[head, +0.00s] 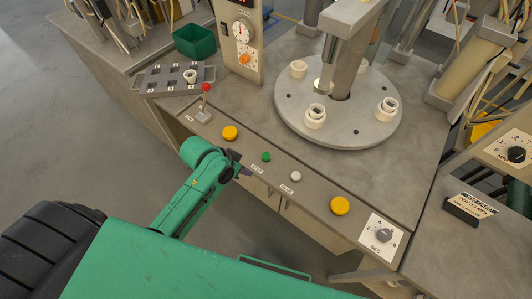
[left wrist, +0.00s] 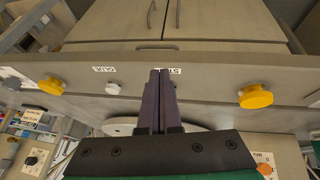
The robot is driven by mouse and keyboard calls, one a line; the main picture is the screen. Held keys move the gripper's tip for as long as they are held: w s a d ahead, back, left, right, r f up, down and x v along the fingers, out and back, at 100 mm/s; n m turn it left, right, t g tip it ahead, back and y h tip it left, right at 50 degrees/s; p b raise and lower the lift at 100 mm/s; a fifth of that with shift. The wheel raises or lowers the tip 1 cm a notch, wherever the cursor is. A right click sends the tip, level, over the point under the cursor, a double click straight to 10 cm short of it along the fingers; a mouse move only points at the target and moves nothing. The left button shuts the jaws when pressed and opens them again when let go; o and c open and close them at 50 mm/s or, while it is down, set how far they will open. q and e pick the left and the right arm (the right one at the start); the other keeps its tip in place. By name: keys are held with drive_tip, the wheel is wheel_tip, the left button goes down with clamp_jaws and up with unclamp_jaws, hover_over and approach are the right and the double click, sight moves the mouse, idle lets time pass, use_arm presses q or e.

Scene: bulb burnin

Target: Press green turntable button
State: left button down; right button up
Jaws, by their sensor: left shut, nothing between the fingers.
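The green button (head: 266,156) sits on the front ledge of the machine table, between a yellow button (head: 230,132) and a white button (head: 295,176). My left gripper (head: 241,167) is just left of the green button in the head view, apart from it in the picture. The exact gap is hard to tell. In the left wrist view the shut, empty fingers (left wrist: 160,75) point at the ledge and hide the green button. The grey turntable (head: 345,120) with several white sockets stands behind the buttons. My right gripper is not in view.
Another yellow button (head: 340,205) and a dial plate (head: 382,236) sit farther right on the ledge. A red-knobbed lever (head: 205,100) stands to the left. A socket tray (head: 170,77) and a green bin (head: 194,41) are at the back left. Open floor lies left.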

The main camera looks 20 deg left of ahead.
use_arm(q)
drive_tip(key=w+d+r+m+h, duration=0.2)
drive_tip(key=w+d+r+h, duration=0.1)
drive_tip(key=w+d+r, duration=0.15)
wheel_tip(320, 180, up, 4)
drive_tip(key=n+g+h, duration=0.1)
drive_tip(key=h, duration=0.1)
hover_over(263, 157)
drive_tip(key=shift+a+r, duration=0.1)
drive_tip(key=shift+r, duration=0.05)
wheel_tip(263, 157, down, 8)
drive_tip(key=b, duration=0.8)
drive_tip(key=shift+f, duration=0.45)
drive_tip(key=shift+f, duration=0.1)
idle(0.7)
drive_tip(key=shift+f, duration=0.3)
